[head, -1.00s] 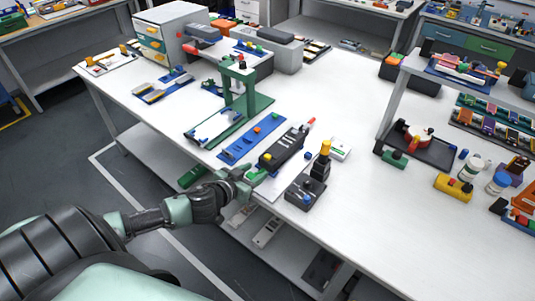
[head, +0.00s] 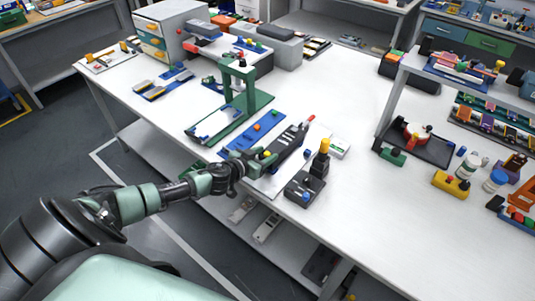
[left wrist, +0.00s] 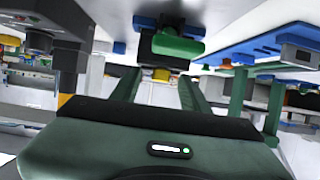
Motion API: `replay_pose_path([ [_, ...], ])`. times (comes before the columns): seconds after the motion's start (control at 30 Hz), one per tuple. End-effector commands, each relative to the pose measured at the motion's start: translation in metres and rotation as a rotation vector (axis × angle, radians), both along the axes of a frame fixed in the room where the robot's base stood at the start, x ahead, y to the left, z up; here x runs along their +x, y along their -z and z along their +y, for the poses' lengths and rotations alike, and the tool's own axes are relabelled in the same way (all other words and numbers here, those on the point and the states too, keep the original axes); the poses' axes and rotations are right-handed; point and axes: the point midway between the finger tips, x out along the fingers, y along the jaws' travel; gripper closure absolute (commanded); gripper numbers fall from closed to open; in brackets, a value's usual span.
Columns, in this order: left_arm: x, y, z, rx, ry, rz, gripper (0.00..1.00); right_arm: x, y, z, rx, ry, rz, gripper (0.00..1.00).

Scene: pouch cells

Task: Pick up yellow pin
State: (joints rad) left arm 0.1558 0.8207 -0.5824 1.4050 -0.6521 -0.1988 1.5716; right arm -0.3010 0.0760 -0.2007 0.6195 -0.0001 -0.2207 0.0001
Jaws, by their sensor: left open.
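A small yellow piece, likely the yellow pin (head: 267,155), shows at my left gripper (head: 264,160) in the head view. In the left wrist view a yellow piece (left wrist: 160,74) appears between the two green fingers of the left gripper (left wrist: 158,88), beyond their tips or level with them; I cannot tell which. The fingers are apart. A long black slotted device (head: 290,140) lies just beyond the gripper. Another yellow part tops a black post (head: 322,160) to the right. My right gripper is not in view.
A blue strip (head: 240,143) with orange pieces lies left of the gripper. A green stand (head: 252,103) rises behind it.

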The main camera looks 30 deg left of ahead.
Motion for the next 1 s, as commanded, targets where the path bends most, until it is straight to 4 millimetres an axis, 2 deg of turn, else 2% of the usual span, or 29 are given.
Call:
replay_pose_path([
  [0.2, 0.001, 0.001, 0.000, 0.000, 0.000, 0.000, 0.55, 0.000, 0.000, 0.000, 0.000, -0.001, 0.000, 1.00],
  [0.23, 0.001, 0.001, 0.000, 0.000, 0.000, 0.000, 0.57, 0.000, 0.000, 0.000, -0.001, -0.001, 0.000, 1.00],
  [0.3, 0.001, 0.001, 0.000, 0.000, 0.000, 0.000, 0.77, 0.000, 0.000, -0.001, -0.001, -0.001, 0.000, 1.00],
  [0.4, 0.001, 0.001, 0.000, 0.000, 0.000, 0.000, 1.00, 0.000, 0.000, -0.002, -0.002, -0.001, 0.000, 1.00],
  [0.77, 0.001, 0.000, 0.000, 0.000, 0.000, 0.000, 1.00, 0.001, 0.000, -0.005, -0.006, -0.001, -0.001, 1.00],
  [1.0, 0.002, -0.018, 0.001, 0.001, -0.001, -0.004, 1.00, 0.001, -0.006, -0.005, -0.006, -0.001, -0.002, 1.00],
])
